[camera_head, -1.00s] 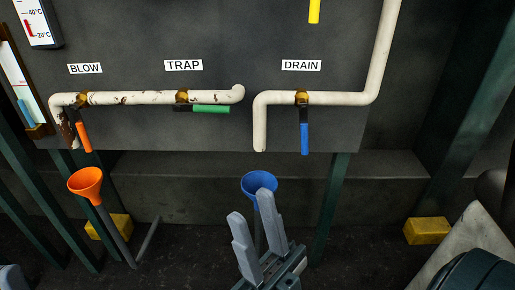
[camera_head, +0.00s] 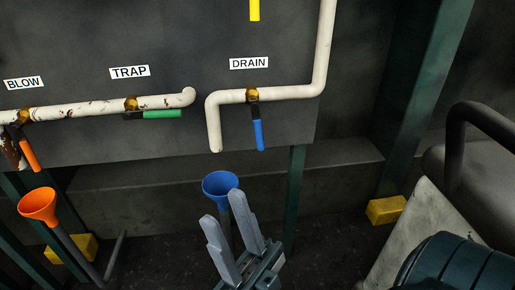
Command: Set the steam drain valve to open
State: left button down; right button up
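The drain valve (camera_head: 252,95) is a brass body on a white pipe under the DRAIN label (camera_head: 249,63). Its blue handle (camera_head: 259,135) hangs down, across the horizontal pipe run. My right gripper (camera_head: 226,222) is below and slightly left of the handle, with its two grey fingers apart and nothing between them. It stands in front of the blue funnel (camera_head: 220,185) and hides part of it. My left gripper is not in view.
The trap valve's green handle (camera_head: 162,114) lies along its pipe; the blow valve's orange handle (camera_head: 30,155) points down. An orange funnel (camera_head: 38,204) stands at left. Yellow blocks (camera_head: 386,210) lie on the floor. A dark curved tube (camera_head: 478,120) is at right.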

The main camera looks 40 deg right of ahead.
aim_at(255, 112)
jog(key=k+z, duration=0.1)
jog(key=z, duration=0.4)
jog(key=k+z, duration=0.15)
jog(key=z, duration=0.35)
jog(key=k+z, duration=0.1)
jog(key=z, duration=0.35)
jog(key=i+l, duration=0.05)
